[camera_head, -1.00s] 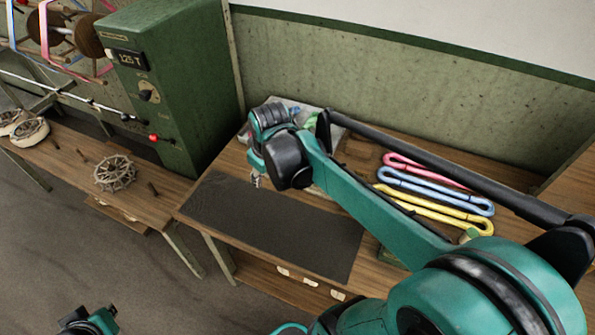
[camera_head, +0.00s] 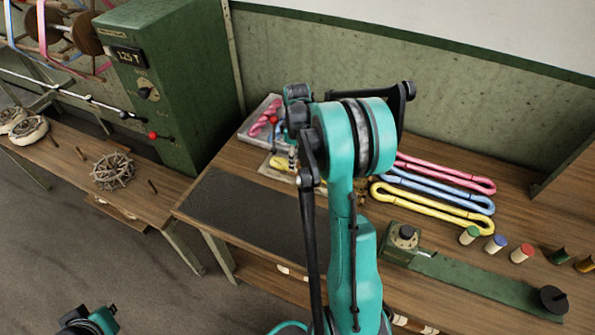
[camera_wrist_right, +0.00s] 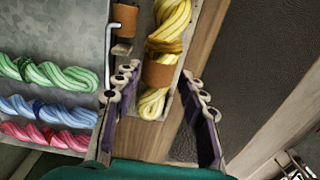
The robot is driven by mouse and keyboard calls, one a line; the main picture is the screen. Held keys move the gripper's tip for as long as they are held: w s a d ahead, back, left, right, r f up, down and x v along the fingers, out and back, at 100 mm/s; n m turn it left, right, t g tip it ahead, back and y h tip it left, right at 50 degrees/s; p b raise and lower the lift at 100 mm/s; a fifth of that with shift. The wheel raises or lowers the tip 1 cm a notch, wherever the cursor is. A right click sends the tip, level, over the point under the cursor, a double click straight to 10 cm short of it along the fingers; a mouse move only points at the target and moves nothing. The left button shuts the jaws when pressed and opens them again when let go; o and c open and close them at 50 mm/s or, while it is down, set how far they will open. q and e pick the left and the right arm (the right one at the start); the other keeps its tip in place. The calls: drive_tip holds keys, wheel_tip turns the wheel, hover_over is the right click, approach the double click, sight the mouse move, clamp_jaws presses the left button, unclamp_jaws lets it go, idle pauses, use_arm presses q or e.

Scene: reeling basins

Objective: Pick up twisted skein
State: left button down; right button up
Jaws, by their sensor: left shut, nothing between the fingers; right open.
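A yellow twisted skein (camera_wrist_right: 170,35) with a brown band (camera_wrist_right: 160,75) lies in a narrow wooden holder in the right wrist view. It also shows in the head view (camera_head: 279,163), partly hidden by my right arm. My right gripper (camera_wrist_right: 163,78) is open, with its fingers on either side of the skein's near end and nothing gripped. Green (camera_wrist_right: 50,73), blue (camera_wrist_right: 40,110) and pink (camera_wrist_right: 45,135) twisted skeins lie in a grey tray to the left. My left gripper (camera_head: 90,321) is shut and empty at the bottom left of the head view, mostly cut off.
Pink (camera_head: 450,175), blue (camera_head: 440,188) and yellow (camera_head: 430,203) looped skeins lie on the table right of my arm. A green device (camera_head: 405,240) and several small spools stand in front. A dark mat (camera_head: 240,215) covers the table's left part. A green cabinet (camera_head: 180,80) stands behind.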

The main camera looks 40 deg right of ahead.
wheel_tip(320, 180, down, 4)
drive_tip(key=shift+d+f+b, duration=0.1)
drive_tip(key=shift+b, duration=0.55)
clamp_jaws()
drive_tip(key=shift+r, duration=0.2)
